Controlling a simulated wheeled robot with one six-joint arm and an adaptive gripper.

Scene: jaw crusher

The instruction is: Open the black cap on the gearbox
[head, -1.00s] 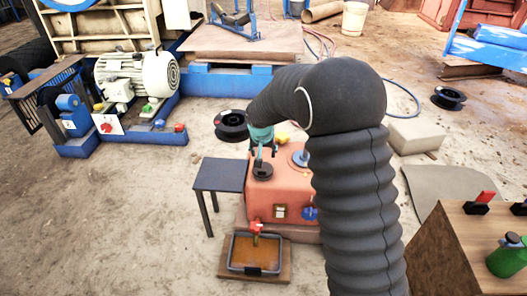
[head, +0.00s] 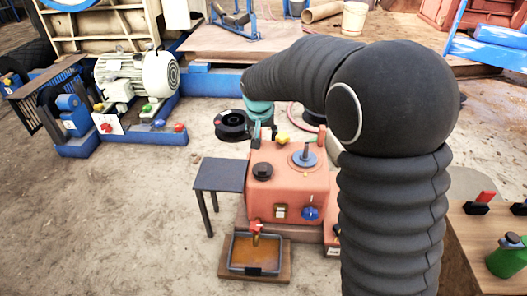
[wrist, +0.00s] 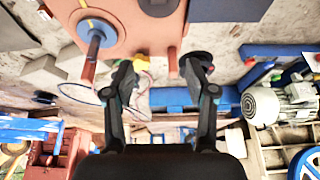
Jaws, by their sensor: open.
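The gearbox (head: 285,190) is an orange-red box standing on the ground, in the middle of the head view. The black cap (head: 262,171) is a round knob on its top, at the left. In the wrist view the cap (wrist: 158,5) is cut by the top edge, on the gearbox (wrist: 140,32). My gripper (head: 265,136) is at the far edge of the gearbox top, beyond the cap and apart from it. In the wrist view the two fingers of my gripper (wrist: 160,75) are spread with nothing between them.
A blue disc with a shaft (head: 304,158) and a yellow knob (head: 282,138) are also on the gearbox top. A small dark table (head: 221,174) stands at its left. A tray of amber liquid (head: 257,254) lies in front. A black spool (head: 232,125) lies behind.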

